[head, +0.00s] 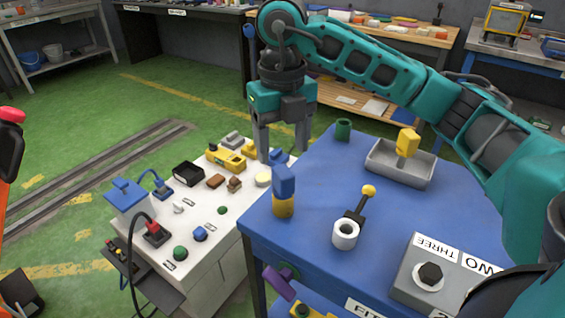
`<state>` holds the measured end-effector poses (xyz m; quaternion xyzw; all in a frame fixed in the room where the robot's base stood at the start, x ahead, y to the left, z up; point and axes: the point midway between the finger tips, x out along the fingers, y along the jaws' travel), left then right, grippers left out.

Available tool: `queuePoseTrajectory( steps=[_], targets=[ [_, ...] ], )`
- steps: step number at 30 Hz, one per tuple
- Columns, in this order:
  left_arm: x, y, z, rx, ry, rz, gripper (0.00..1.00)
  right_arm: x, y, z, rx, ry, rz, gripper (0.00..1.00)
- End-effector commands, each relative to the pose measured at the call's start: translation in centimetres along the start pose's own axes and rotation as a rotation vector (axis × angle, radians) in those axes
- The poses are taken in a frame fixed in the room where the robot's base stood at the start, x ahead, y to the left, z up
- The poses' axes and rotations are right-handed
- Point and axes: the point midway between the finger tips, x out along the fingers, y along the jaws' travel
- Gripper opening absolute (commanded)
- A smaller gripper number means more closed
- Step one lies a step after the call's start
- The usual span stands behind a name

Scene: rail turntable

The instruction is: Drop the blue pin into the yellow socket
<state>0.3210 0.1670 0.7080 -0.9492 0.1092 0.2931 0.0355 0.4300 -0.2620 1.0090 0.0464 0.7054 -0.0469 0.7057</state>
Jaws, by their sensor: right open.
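The blue pin (284,181) stands upright at the left side of the blue table. Its lower end meets the top of the yellow socket (283,206); how deep it sits inside cannot be seen. My right gripper (282,152) is above and slightly behind the pin in the picture. Its two grey fingers point down, spread apart, with nothing held between them. The fingertips appear apart from the pin.
The blue table (320,185) also carries a white ring socket (346,234), a yellow-knobbed lever (368,191), a grey tray (401,180), a green cup (343,129) and a grey labelled box (410,286). A cluttered white bench (205,255) stands left.

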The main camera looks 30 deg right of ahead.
Motion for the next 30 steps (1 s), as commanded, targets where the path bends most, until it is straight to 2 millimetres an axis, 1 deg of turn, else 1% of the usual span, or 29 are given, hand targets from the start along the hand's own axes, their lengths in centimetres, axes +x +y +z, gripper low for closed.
queuePoseTrajectory(
  steps=[1,3,6,9,14,30],
  targets=[
    [-0.1,-0.1,-0.1,0.0,-0.002,-0.002,0.43,-1.5,0.1,0.1,-0.001,-0.005,0.002,0.66],
    [-0.5,-0.2,-0.3,0.0,-0.002,-0.005,0.43,-3.2,0.0,0.1,0.0,-0.004,0.001,0.66],
    [-0.7,-0.3,-0.5,0.002,0.0,-0.01,0.43,-4.7,0.0,0.0,0.001,-0.003,0.0,0.66],
    [-0.8,-0.5,-0.5,0.003,0.001,-0.012,0.43,-5.5,0.0,0.0,0.001,-0.001,0.0,0.66],
    [-0.8,-0.6,-0.3,0.004,-0.003,-0.016,0.43,-6.1,0.0,0.0,0.001,0.0,0.0,0.66],
    [-0.9,-0.8,0.0,0.003,-0.007,-0.02,0.43,-6.0,0.0,0.0,0.0,0.001,0.0,0.66]
  ],
)
